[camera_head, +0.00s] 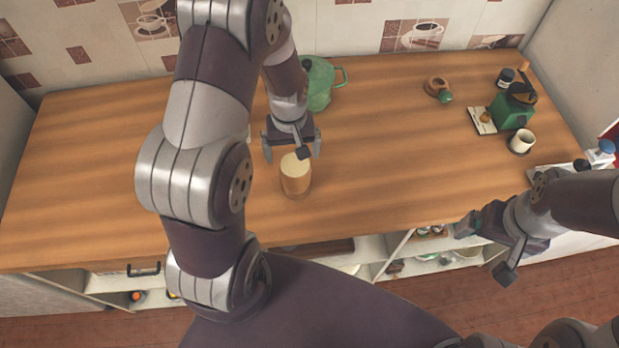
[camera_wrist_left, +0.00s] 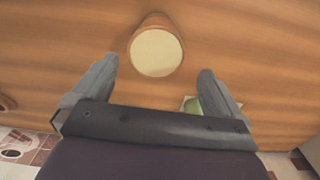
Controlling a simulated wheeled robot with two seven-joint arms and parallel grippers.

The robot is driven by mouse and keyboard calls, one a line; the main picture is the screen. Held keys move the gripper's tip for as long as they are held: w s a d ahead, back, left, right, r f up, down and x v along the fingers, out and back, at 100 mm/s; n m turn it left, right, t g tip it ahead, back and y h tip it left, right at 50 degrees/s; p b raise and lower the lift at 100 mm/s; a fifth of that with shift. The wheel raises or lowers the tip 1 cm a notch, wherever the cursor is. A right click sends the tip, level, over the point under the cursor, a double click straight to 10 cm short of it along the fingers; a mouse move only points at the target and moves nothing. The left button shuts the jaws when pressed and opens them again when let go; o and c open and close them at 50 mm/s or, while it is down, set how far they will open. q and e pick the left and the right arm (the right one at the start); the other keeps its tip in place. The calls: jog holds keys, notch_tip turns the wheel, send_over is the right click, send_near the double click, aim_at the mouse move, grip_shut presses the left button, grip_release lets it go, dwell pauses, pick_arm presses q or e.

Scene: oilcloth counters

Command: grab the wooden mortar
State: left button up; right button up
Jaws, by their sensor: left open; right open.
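A wooden cylinder (camera_head: 296,180) with a pale round top stands upright near the counter's front edge; I take it for the mortar. In the left wrist view the cylinder (camera_wrist_left: 156,52) shows its pale round face just beyond the fingertips, roughly centred between them. My left gripper (camera_head: 292,153) is open and empty, just above and behind the cylinder. It does not hold the cylinder; whether a finger touches it I cannot tell. My right gripper (camera_head: 485,250) is open and empty, low at the right, in front of the counter edge.
A green pot (camera_head: 320,85) stands behind my left gripper. A small brown wooden item (camera_head: 437,87) with a green part lies at the back. A green grinder (camera_head: 514,108) and a white cup (camera_head: 522,141) stand at the right. The wooden counter (camera_head: 400,150) is clear in the middle.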

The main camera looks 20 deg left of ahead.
aim_at(295, 169)
pick_arm(q)
jog(key=f, duration=0.3)
jog(key=shift+a+f, duration=0.15)
jog(key=shift+a, duration=0.15)
jog(key=f+p, duration=0.1)
jog(key=d+f+p, duration=0.1)
jog(key=f+p, duration=0.1)
jog(key=shift+w+d, duration=0.15)
jog(key=shift+d, duration=0.1)
jog(key=f, duration=0.2)
jog(key=shift+a+f, duration=0.25)
jog(key=shift+f, duration=0.05)
jog(key=shift+a+f, duration=0.15)
jog(key=shift+d, duration=0.25)
jog(key=c, duration=1.4)
jog(key=shift+a, duration=0.1)
pick_arm(e)
notch_tip(295, 169, up, 3)
jog(key=shift+r, duration=0.2)
pick_arm(q)
jog(key=shift+w+a, duration=0.1)
pick_arm(e)
jog(key=shift+w, duration=0.1)
